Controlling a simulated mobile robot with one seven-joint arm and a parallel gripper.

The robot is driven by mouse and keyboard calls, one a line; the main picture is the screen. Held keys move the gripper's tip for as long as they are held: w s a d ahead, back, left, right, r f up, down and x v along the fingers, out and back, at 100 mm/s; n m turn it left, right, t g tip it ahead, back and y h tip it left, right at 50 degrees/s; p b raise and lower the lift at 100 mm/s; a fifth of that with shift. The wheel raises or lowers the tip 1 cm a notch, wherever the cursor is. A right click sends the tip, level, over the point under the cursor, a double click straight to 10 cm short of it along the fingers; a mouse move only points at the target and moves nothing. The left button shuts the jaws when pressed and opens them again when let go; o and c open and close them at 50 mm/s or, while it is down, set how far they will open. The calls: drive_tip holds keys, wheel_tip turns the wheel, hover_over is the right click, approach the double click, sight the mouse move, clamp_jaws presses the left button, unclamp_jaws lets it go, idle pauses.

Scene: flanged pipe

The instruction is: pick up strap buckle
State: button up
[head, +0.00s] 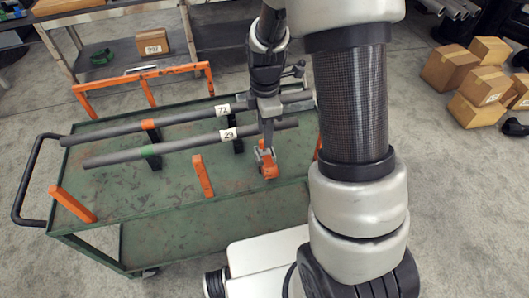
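An orange and grey piece, which looks like the strap buckle (269,172), is at the right part of the green cart top, in front of the two pipes. My gripper (265,152) points down right at it, with the fingers overlapping its grey upper part. The fingers are too small here to tell whether they are open or closed on it. I cannot tell whether the buckle rests on the cart or is slightly raised.
Two grey pipes, the back pipe (180,118) and front pipe (180,146), lie across black supports beside my gripper. Orange posts (202,176) stand on the green cart (150,200). Cardboard boxes (448,67) sit on the floor at right.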

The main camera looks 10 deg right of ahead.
sight(262, 150)
drive_tip(key=f, duration=0.5)
drive_tip(key=shift+w, duration=0.25)
clamp_jaws()
